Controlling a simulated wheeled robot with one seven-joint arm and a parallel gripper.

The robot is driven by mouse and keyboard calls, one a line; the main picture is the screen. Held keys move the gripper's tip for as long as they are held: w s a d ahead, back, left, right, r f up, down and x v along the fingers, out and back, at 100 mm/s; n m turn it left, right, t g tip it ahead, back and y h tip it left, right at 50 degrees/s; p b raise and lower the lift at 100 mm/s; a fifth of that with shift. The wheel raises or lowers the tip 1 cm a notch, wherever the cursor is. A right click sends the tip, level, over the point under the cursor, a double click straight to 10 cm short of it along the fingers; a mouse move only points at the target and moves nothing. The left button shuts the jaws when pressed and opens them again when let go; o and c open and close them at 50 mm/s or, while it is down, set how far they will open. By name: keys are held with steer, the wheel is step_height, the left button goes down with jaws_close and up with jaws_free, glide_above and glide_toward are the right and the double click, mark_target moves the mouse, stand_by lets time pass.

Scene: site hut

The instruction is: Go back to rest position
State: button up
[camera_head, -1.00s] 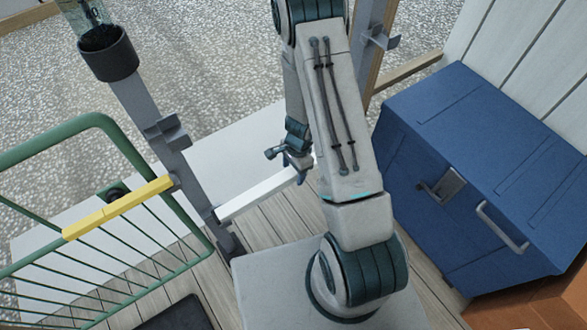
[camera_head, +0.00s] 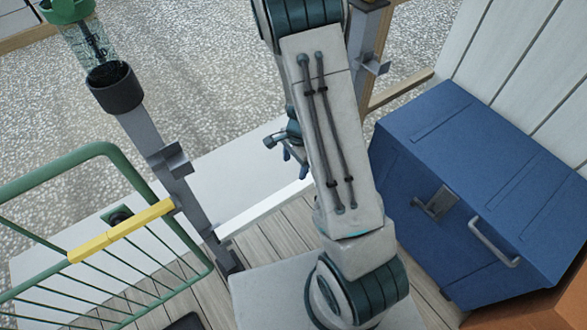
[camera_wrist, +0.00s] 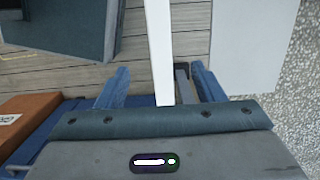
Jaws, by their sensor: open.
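My gripper (camera_wrist: 162,84) is open in the wrist view, with its two blue fingers spread apart. A white bar (camera_wrist: 159,45) shows between the fingers, and I cannot tell how far below them it lies. Nothing is held. In the head view my gripper (camera_head: 290,150) is small and partly hidden behind my arm link. It shows above the right end of the same white bar (camera_head: 262,209), which joins a grey post at its left end.
A green rack with a yellow handle (camera_head: 120,231) stands at left. A grey post (camera_head: 170,180) carries a dark cup (camera_head: 116,92) holding a clear green-topped bottle (camera_head: 88,40). A blue chest (camera_head: 480,170) stands close on the right, with an orange-brown box (camera_head: 525,310) below it.

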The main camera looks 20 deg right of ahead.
steer(key=shift+r, duration=0.15)
stand_by(0.4)
steer(key=s+a+r+n+p, duration=0.1)
steer(key=r+n, duration=0.1)
steer(key=r, duration=0.4)
steer(key=s+a+r+n+t+p, duration=0.1)
steer(key=s+r+n, duration=0.15)
steer(key=r, duration=0.35)
steer(key=s+a+r+n+p, duration=0.1)
steer(key=r+n, duration=0.2)
steer(key=r, duration=0.4)
steer(key=s+d+r+n+t+h+p, duration=0.1)
steer(key=s+r+n+t+p, duration=0.1)
steer(key=s+r+n, duration=0.4)
steer(key=s+r, duration=0.3)
steer(key=r, duration=0.3)
steer(key=shift+s+d+n, duration=0.25)
steer(key=shift+s+n, duration=0.1)
steer(key=shift+s, duration=0.05)
steer(key=c, duration=0.5)
steer(key=shift+d, duration=0.15)
steer(key=shift+c, duration=0.3)
